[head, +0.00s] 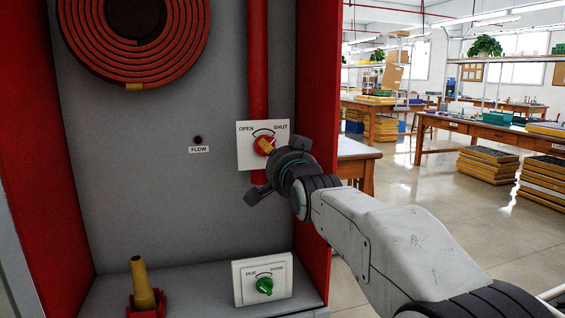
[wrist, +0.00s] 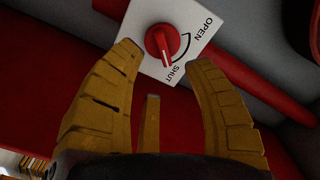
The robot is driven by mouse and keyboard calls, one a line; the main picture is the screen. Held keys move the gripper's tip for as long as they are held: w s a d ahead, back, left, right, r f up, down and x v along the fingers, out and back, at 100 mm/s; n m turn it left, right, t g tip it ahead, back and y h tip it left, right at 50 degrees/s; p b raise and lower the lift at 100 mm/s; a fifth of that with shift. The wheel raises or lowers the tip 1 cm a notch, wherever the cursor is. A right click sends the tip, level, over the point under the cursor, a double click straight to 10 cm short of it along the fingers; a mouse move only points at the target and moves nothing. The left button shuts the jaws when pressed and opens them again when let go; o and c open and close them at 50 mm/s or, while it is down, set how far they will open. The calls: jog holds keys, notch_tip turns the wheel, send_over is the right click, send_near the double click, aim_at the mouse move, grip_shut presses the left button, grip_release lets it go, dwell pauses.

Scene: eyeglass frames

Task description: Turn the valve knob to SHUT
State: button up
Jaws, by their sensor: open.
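The red valve knob (head: 261,146) sits on a white plate (head: 248,158) marked OPEN at left and SHUT at right, on the grey cabinet wall. In the wrist view the knob (wrist: 161,42) shows a raised ridge whose lower end lies close to the SHUT end of the printed arc. My gripper (head: 274,168) is in front of the plate's lower right, its fingers spread. In the wrist view the knob shows beyond the gap between the fingertips, with nothing held. I cannot tell whether a finger touches it. Part of the plate is hidden behind my gripper.
A red pipe (head: 257,60) runs above the plate. A coiled red hose (head: 80,45) hangs upper left. A green knob (head: 264,286) on a second white plate and a yellow nozzle (head: 142,283) are below. The cabinet's red side wall (head: 318,90) stands close by my arm.

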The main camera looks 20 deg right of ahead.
jog(key=shift+s, duration=2.55)
jog(key=shift+s+r, duration=0.1)
jog(key=s+r+n+g+p, duration=0.2)
jog(key=s+n+g+p, duration=0.7)
jog(key=s+p, duration=2.3)
jog(key=g+p, duration=0.2)
jog(key=g, duration=0.3)
jog(key=shift+s+g+p, duration=0.3)
jog(key=shift+p, duration=0.05)
jog(key=shift+o, duration=0.2)
